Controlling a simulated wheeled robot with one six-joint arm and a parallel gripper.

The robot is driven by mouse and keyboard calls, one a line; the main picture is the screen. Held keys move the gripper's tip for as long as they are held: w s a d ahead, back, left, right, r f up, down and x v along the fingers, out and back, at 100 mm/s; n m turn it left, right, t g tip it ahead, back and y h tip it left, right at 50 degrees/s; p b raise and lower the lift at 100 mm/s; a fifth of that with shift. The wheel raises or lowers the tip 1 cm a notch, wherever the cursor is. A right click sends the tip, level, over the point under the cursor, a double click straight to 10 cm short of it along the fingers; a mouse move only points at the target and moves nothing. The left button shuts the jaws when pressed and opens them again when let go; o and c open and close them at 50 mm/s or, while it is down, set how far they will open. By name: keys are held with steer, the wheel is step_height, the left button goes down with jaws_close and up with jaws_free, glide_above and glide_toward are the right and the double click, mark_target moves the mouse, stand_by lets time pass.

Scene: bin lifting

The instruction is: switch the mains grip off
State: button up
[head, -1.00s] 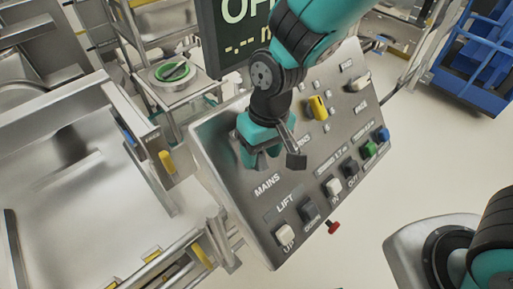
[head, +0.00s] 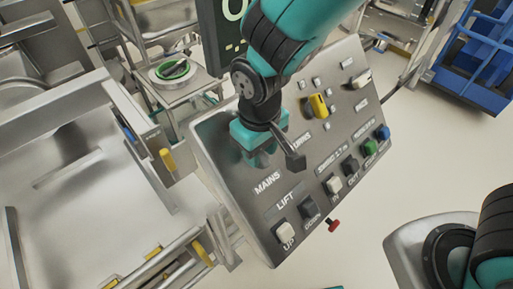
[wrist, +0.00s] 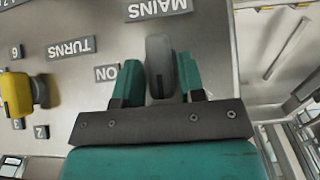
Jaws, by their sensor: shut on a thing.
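The sloped grey control panel (head: 230,190) carries the mains grip, just above the MAINS lettering. In the head view my gripper (head: 258,158) is down at the panel there and hides the grip. In the wrist view the mains grip (wrist: 159,68) is a dark grey rounded bar between the two teal fingers of my gripper (wrist: 158,85), which is shut on it. Its long side runs up the picture towards the MAINS label (wrist: 158,8). An ON label (wrist: 106,73) lies just left of the left finger. The grip's far end is hidden by my gripper.
A yellow knob (head: 318,105) by the TURNS label and a pale knob (head: 361,79) stand farther up the panel. Several push buttons, including the white UP button (head: 285,231), line its lower edge, with a red knob (head: 334,226) below. A dark display (head: 220,40) stands behind.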

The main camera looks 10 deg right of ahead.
steer(key=o, duration=0.7)
steer(key=shift+a, duration=0.1)
steer(key=r+b, duration=0.2)
steer(key=r, duration=1.5)
steer(key=shift+s+r+b, duration=0.2)
steer(key=shift+b, duration=0.2)
